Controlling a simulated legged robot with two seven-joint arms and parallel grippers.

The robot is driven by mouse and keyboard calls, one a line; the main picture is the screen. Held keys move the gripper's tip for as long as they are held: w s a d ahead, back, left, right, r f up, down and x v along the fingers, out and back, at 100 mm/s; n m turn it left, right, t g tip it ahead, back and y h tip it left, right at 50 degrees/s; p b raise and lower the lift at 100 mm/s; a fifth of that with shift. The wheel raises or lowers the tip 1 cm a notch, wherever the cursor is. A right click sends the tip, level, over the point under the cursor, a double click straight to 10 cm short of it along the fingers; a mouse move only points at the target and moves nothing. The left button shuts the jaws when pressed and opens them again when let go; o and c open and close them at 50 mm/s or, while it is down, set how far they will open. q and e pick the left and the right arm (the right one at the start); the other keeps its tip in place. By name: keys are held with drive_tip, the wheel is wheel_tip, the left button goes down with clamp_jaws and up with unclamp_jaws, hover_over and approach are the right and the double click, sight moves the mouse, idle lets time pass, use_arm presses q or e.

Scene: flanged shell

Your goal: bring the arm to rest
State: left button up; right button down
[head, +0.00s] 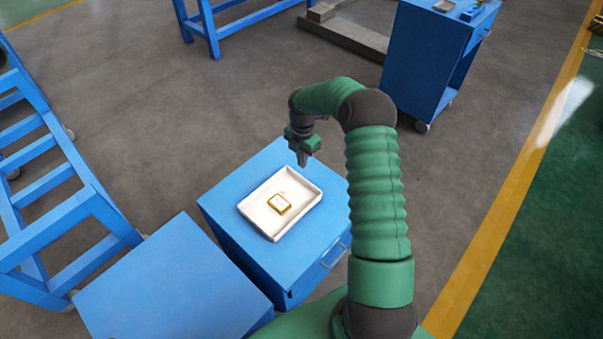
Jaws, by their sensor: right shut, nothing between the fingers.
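My right arm (376,195) is green and dark grey. It rises from the bottom right and bends over to the left. The gripper looks clear of the tray. A small gold-edged part (279,203) with a pale middle lies in the tray, apart from the gripper. My left gripper is not in view.
The tray sits on a blue cabinet (222,218) with a handle. Another blue surface (170,285) is at the lower left. A blue rack (50,240) stands at the left. A blue wheeled cart (425,60) stands at the back right. Grey floor is free between them.

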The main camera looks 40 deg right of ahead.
wheel_tip(320, 180, up, 4)
drive_tip(key=shift+w+r, duration=0.1)
drive_tip(key=shift+r, duration=0.05)
drive_tip(key=a+r+m+p, duration=0.2)
drive_tip(key=a+r+m, duration=0.25)
drive_tip(key=a, duration=0.75)
drive_tip(key=s+a+r+m+t+p, duration=0.1)
drive_tip(key=s+a+r+m, duration=0.1)
drive_tip(key=s+a+m, duration=0.5)
drive_tip(key=s+a+r+m+t+p, duration=0.1)
drive_tip(key=s+a+r+m, duration=0.2)
drive_tip(key=s+a+m, duration=0.4)
drive_tip(key=s+a, duration=0.1)
drive_tip(key=a, duration=0.1)
drive_tip(key=shift+s+a+r+t, duration=0.15)
drive_tip(key=shift+s+a+t, duration=0.15)
drive_tip(key=shift+d, duration=0.25)
